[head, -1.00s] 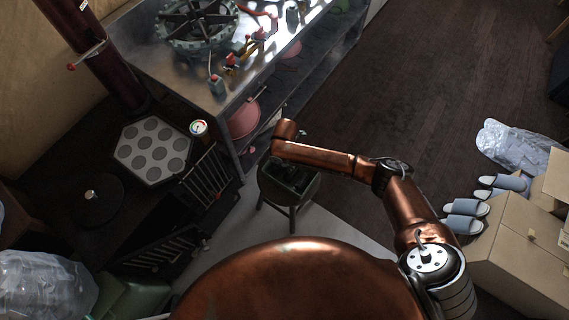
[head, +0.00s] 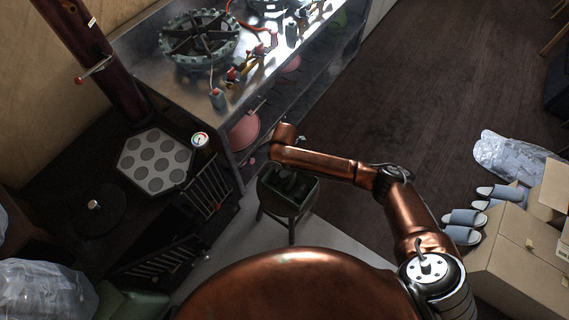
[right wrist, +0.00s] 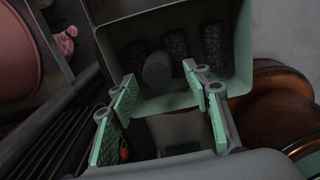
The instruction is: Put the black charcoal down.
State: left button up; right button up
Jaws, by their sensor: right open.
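My right gripper (right wrist: 160,80) is open in the right wrist view, its two green-padded fingers spread and pointing into a grey-green bin (right wrist: 240,60). Several black charcoal pieces lie in the bin, such as one at its right side (right wrist: 213,42). One grey-black cylindrical piece (right wrist: 157,68) shows end-on just beyond and between the fingertips, with visible gaps to the pads. I cannot tell whether it touches the bin floor. In the head view the bin (head: 300,203) stands on legs below my right wrist, and the gripper (head: 287,180) is dark and hard to make out. My left gripper is not in view.
A black stove with a hexagonal holed plate (head: 155,162) and a dark grate (head: 205,192) stands left of the bin. A metal workbench (head: 180,80) with a pink basin (head: 244,132) underneath is behind. Cardboard boxes (head: 515,250) stand at right. The dark floor (head: 400,100) is mostly clear.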

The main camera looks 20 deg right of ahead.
aim_at(284, 174)
notch_tip(284, 174, up, 4)
jog(key=shift+w+f+p, duration=0.1)
jog(key=shift+f+p, duration=0.15)
jog(key=shift+p, duration=0.25)
pick_arm(q)
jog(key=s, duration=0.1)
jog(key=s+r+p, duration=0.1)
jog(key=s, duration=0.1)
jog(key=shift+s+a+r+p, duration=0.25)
jog(key=shift+p, duration=0.1)
pick_arm(e)
notch_tip(284, 174, up, 5)
jog(key=shift+f, duration=0.15)
